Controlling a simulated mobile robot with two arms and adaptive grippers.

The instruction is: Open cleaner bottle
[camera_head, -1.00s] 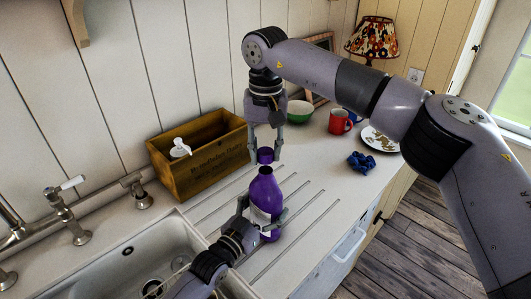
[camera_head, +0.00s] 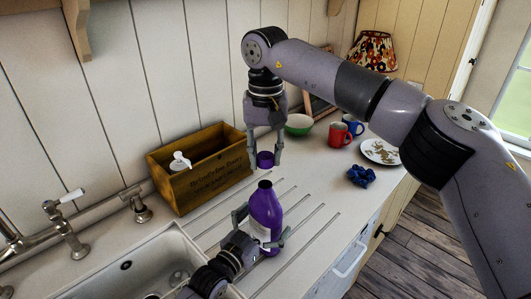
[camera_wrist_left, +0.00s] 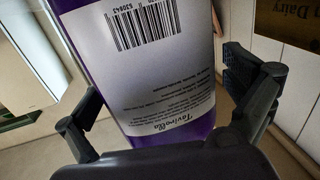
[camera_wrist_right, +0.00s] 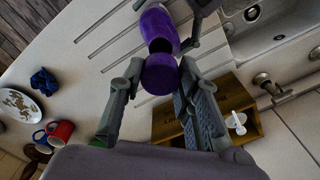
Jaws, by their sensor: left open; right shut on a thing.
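The purple cleaner bottle (camera_head: 266,214) stands upright on the grooved drainboard, its neck bare at the top. Its white label with a barcode fills the left wrist view (camera_wrist_left: 150,60). My left gripper (camera_head: 262,243) is open, with its fingers on either side of the bottle's lower part. The purple cap (camera_head: 265,160) is off the bottle, held in the air a little above the neck. My right gripper (camera_head: 264,152) points down and is shut on the cap. In the right wrist view the cap (camera_wrist_right: 159,74) sits between the fingers, with the bottle (camera_wrist_right: 159,28) beyond it.
A wooden crate (camera_head: 205,178) with a white-topped bottle in it stands left of the bottle. The sink (camera_head: 120,268) and taps are at lower left. A blue cloth (camera_head: 361,176), a plate (camera_head: 381,151), a red mug (camera_head: 339,134) and a green bowl (camera_head: 298,125) lie to the right.

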